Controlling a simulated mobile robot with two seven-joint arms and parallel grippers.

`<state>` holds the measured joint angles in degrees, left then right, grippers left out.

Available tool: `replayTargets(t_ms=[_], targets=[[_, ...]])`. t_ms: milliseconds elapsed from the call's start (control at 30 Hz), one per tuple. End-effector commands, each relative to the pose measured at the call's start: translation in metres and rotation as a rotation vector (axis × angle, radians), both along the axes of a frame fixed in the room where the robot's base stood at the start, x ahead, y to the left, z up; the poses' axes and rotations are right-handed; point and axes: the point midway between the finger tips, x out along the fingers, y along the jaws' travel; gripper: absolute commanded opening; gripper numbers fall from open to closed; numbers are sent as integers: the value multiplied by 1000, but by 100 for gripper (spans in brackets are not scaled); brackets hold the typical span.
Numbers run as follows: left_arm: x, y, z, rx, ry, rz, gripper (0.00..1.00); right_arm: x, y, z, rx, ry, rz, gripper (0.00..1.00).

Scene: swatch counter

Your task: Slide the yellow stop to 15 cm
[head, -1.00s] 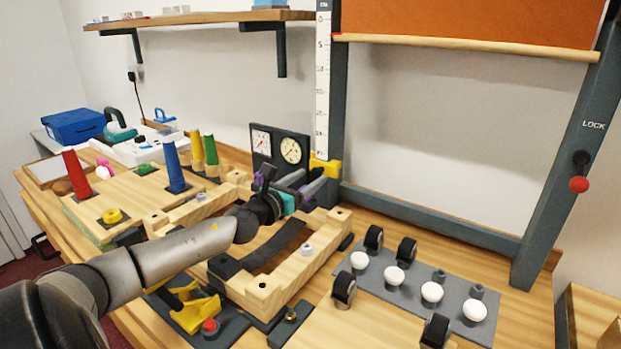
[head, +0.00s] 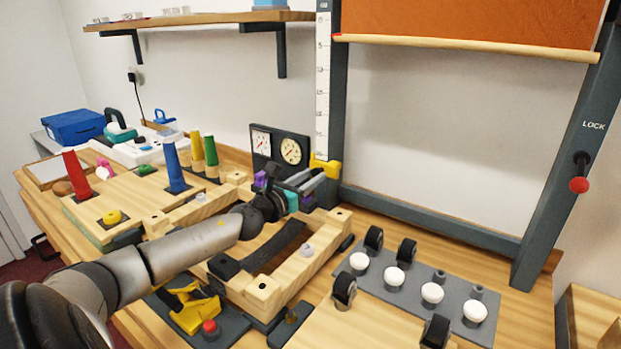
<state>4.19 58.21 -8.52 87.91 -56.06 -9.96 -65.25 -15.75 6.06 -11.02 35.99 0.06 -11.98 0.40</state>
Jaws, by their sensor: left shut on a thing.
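The yellow stop (head: 326,168) sits at the low end of the white upright cm scale (head: 322,90), on the left post of the dark frame. My left gripper (head: 319,178) reaches in from the left, and its fingertips are shut on the stop's left and lower part. The fingers hide some of the stop. The small figures on the scale are too blurred to read for sure. My right gripper is out of view.
An orange blind (head: 470,22) with a wooden bar hangs in the frame, right of the scale. Two dials (head: 280,147) stand just left of the stop. A wooden clamp frame (head: 305,265) lies below my left arm. The space in front of the scale is clear above the stop.

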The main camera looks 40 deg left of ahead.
Motion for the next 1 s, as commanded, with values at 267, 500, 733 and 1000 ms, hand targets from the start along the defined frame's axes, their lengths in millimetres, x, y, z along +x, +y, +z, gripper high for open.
replayTargets(t_ms=[267, 500, 733, 1000], targets=[[0, 0, 0, 0, 0, 0, 0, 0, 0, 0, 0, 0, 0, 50], [0, 0, 0, 0, 0, 0, 0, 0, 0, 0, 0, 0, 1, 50], [0, 0, 0, 0, 1, 0, 0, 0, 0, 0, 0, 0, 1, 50], [0, 0, 0, 0, 1, 0, 0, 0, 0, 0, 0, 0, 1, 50]])
